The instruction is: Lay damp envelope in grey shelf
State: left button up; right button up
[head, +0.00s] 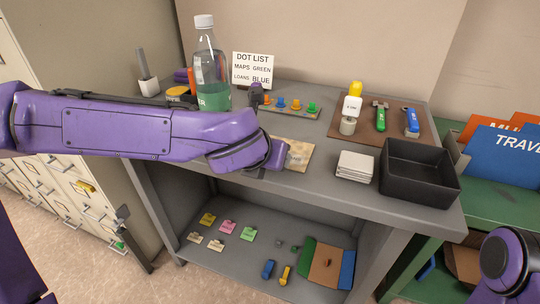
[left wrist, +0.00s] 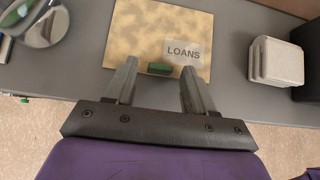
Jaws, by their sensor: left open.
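The damp envelope (head: 299,154) is tan and blotchy and lies flat on the grey desk top. In the left wrist view the envelope (left wrist: 150,35) bears a white LOANS label, with a small green piece at its near edge. My left gripper (left wrist: 158,75) is open over the envelope's near edge, its fingers on either side of the green piece; contact cannot be told. In the head view my left wrist hides part of the envelope. The grey shelf (head: 225,268) is the lower board under the desk top. My right arm shows at lower right, its gripper out of view.
Several tags, coloured blocks and folders lie on the shelf; its front left is bare. On the desk top stand a bottle (head: 209,70), a DOT LIST card (head: 253,70), white cards (head: 355,166), a black tray (head: 419,187) and a brown mat with tools (head: 380,135).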

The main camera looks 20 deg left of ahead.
pick_arm(q)
jog(key=shift+p+v, duration=0.6)
jog(key=shift+v, duration=0.3)
jog(key=p+v, duration=0.3)
jog(key=v, duration=0.2)
jog(key=shift+s+r, duration=0.1)
jog(key=p+v, duration=0.1)
jog(key=v, duration=0.9)
jog(key=shift+s+r+p, duration=0.15)
jog(key=shift+s+p, duration=0.05)
jog(key=shift+p, duration=0.1)
